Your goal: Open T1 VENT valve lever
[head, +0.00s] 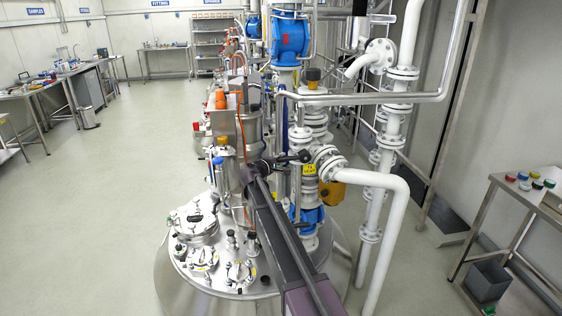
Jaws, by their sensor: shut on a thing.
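My arm reaches up and away from the bottom of the head view to my gripper (266,163), which is at the pipework above the steel reactor lid. My gripper is small and dark here, and its fingers are hard to make out. It appears shut on a black lever (290,158), whose rounded end sticks out to the right towards a white flange. The contact itself is partly hidden by the gripper. No T1 VENT label is readable; a small yellow tag (309,169) hangs just right of the lever.
The reactor lid (215,265) carries clamped ports and fittings. A blue valve (288,38) and steel pipes rise behind. White flanged pipes (395,205) stand close on the right. A steel table (530,195) is at far right. The floor at left is clear.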

